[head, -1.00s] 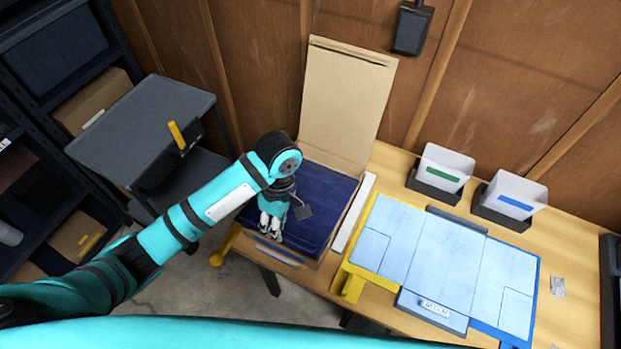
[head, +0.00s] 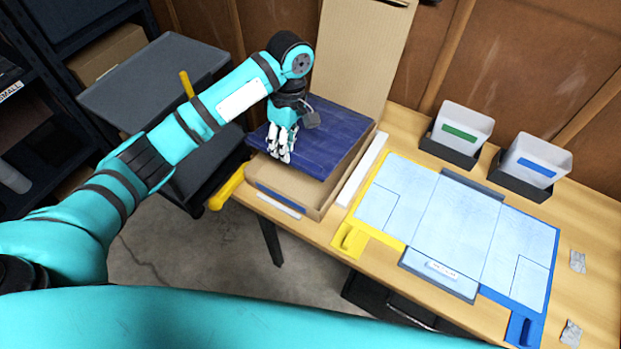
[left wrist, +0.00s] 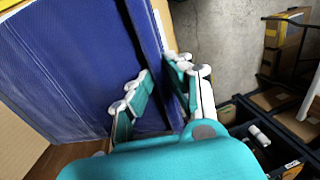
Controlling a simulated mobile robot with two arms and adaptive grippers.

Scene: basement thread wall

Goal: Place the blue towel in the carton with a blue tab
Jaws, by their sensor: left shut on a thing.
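The blue towel (head: 325,135) is a dark blue, flat folded slab at the open carton (head: 285,183), level with or above its rim. Bare cardboard shows between the towel's front edge and the carton's front. The carton has a raised lid at the back and a blue tab (head: 275,194) on its front. My left gripper (head: 282,150) points down at the towel's front left part and is shut on it. In the left wrist view a strip of the towel (left wrist: 70,70) is between the fingers. Whether the towel touches the carton floor is hidden. My right gripper is out of view.
Right of the carton lie a white strip (head: 362,170) and a pale blue panel (head: 455,230) with yellow and blue edges. White bins with a green tab (head: 460,132) and a blue tab (head: 537,167) stand behind. A dark cart (head: 150,85) stands left.

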